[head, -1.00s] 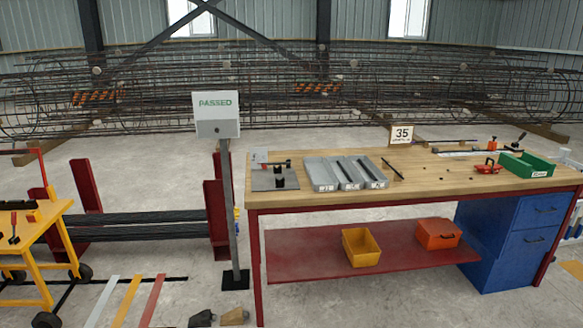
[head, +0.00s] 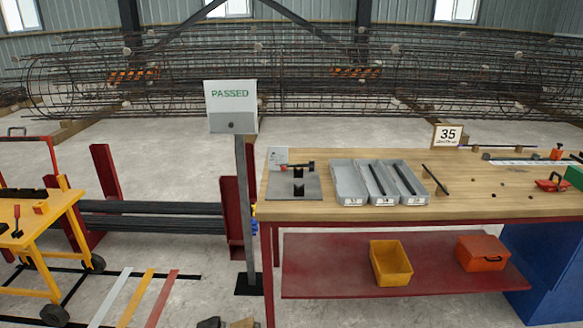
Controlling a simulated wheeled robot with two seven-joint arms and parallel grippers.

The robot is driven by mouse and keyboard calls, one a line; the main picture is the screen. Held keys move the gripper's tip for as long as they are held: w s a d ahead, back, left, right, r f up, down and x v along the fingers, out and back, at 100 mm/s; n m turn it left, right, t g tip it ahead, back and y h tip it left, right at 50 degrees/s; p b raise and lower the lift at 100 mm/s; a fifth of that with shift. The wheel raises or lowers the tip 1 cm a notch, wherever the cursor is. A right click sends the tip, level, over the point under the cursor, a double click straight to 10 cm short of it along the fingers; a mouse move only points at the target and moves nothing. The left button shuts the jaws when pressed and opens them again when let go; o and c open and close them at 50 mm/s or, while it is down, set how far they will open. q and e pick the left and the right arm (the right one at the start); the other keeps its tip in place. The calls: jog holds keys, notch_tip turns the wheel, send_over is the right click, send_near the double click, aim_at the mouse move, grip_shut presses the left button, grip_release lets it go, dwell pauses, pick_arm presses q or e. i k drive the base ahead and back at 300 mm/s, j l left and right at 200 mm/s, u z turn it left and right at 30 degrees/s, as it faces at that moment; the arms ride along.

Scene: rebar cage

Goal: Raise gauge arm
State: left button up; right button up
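The gauge (head: 294,187) stands at the left end of the wooden workbench (head: 330,217). It has a grey base plate with black blocks on it. A short dark arm (head: 297,167) with a red part at its left lies about level above the plate. A small white card stands behind it. Neither of my grippers shows in the head view.
Three grey trays (head: 350,187) sit right of the gauge, with dark bars in at least two. A loose dark bar (head: 435,180) and a "35" sign (head: 447,136) are farther right. A "PASSED" sign post (head: 243,200) stands left of the bench.

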aim_at(283, 166)
jog(key=i+j+z, duration=0.15)
jog(key=i+j, duration=0.15)
jog(key=i+j+z, duration=0.15)
jog(key=i+j, duration=0.15)
jog(key=i+j+z, duration=0.25)
jog(key=i+j, duration=0.25)
jog(key=j, duration=0.2)
jog(key=i+j+z, duration=0.15)
jog(key=j, duration=0.25)
jog(key=i+j+z, duration=0.15)
jog(key=i+j, duration=0.15)
jog(key=j, duration=0.15)
jog(key=i+j+z, duration=0.15)
jog(key=j, duration=0.3)
jog(key=i+j+z, duration=0.15)
jog(key=j, duration=0.3)
jog(key=i, duration=0.05)
